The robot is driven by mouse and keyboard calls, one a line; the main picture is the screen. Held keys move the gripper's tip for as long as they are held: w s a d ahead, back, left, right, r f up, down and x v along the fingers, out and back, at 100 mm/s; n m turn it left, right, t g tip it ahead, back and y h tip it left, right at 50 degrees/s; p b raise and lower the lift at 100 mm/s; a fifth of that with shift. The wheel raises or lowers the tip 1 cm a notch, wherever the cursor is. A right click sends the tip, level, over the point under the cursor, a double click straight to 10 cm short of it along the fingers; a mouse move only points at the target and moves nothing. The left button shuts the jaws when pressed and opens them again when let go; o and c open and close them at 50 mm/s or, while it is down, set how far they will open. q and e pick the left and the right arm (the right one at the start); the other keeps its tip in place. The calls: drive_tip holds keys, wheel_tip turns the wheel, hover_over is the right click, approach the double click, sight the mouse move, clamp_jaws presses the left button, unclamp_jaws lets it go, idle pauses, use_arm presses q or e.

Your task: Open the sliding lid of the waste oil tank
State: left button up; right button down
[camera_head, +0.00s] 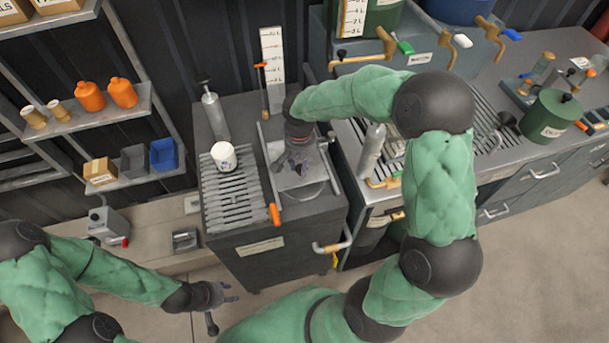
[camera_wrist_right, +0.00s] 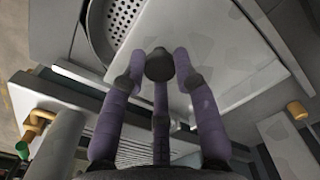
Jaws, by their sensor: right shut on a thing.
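The waste oil tank (camera_head: 265,250) is a dark cabinet with a slatted grate and a mug on its top. Its sliding lid (camera_head: 285,180) is a light grey plate on the top's right half, partly hidden by my right arm. In the right wrist view the lid (camera_wrist_right: 225,60) lies beside a round perforated strainer (camera_wrist_right: 122,25) that shows uncovered. My right gripper (camera_head: 302,166) is over the lid, its fingers closed around a dark knob (camera_wrist_right: 159,66). My left gripper (camera_head: 222,300) is low in front of the tank, fingers spread and empty.
The white mug (camera_head: 224,157) stands on the grate (camera_head: 235,200) left of the lid. A grey pump-like cylinder (camera_head: 214,112) stands behind it. An orange-tipped handle (camera_head: 275,214) is at the tank's front edge. Shelves (camera_head: 105,115) are at the left; a workbench (camera_head: 495,165) is at the right.

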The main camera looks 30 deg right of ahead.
drive_tip(key=w, duration=0.3)
drive_tip(key=w+d+p, duration=0.1)
drive_tip(key=w, duration=0.2)
drive_tip(key=w+d, duration=0.1)
drive_tip(key=w, duration=0.2)
drive_tip(key=shift+w+d+p, duration=0.2)
drive_tip(key=shift+w+p, duration=0.15)
drive_tip(key=shift+p, duration=0.05)
drive_tip(key=c, duration=0.9)
unclamp_jaws()
drive_tip(key=shift+c, duration=0.2)
drive_tip(key=shift+r, duration=0.1)
wheel_tip(320, 180, up, 12)
